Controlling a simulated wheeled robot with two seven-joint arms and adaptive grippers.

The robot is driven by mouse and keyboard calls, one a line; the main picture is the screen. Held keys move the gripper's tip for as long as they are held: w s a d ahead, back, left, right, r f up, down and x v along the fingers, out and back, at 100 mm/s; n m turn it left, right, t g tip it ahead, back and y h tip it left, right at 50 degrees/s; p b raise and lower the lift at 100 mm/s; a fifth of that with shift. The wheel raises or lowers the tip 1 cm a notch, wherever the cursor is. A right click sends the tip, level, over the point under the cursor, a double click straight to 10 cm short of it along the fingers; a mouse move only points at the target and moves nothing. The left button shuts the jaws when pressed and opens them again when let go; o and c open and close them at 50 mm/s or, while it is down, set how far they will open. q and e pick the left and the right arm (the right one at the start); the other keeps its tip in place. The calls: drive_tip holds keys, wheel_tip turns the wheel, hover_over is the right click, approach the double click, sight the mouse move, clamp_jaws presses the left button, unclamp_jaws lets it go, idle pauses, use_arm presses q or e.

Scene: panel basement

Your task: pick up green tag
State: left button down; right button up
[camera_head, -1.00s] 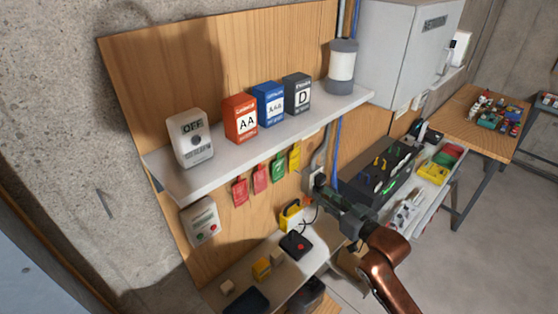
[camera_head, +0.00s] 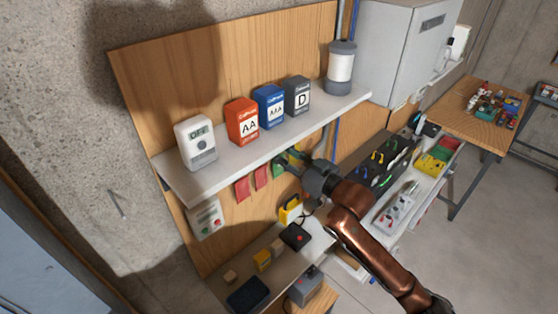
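The green tag (camera_head: 278,168) hangs under the white shelf, against the wooden panel, to the right of two red tags (camera_head: 261,177). My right gripper (camera_head: 291,162) reaches in from the right, with its fingertips at the green tag's right side. The fingers overlap the place of the yellow tag, which is mostly hidden behind them. I cannot tell whether the fingers are open or closed, or whether they touch the green tag. My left gripper is not in view.
The white shelf (camera_head: 180,184) juts out just above the tags, carrying battery boxes (camera_head: 242,122), an OFF device (camera_head: 196,143) and a cylinder (camera_head: 341,68). Below, a lower shelf (camera_head: 275,265) holds a yellow padlock-like item (camera_head: 290,210) and small blocks. A grey cabinet (camera_head: 400,45) stands right.

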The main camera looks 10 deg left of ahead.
drive_tip(key=shift+w+a, duration=0.1)
drive_tip(key=shift+a, duration=0.05)
drive_tip(key=shift+c, duration=0.2)
drive_tip(key=shift+c, duration=0.8)
clamp_jaws()
drive_tip(key=shift+r, duration=0.1)
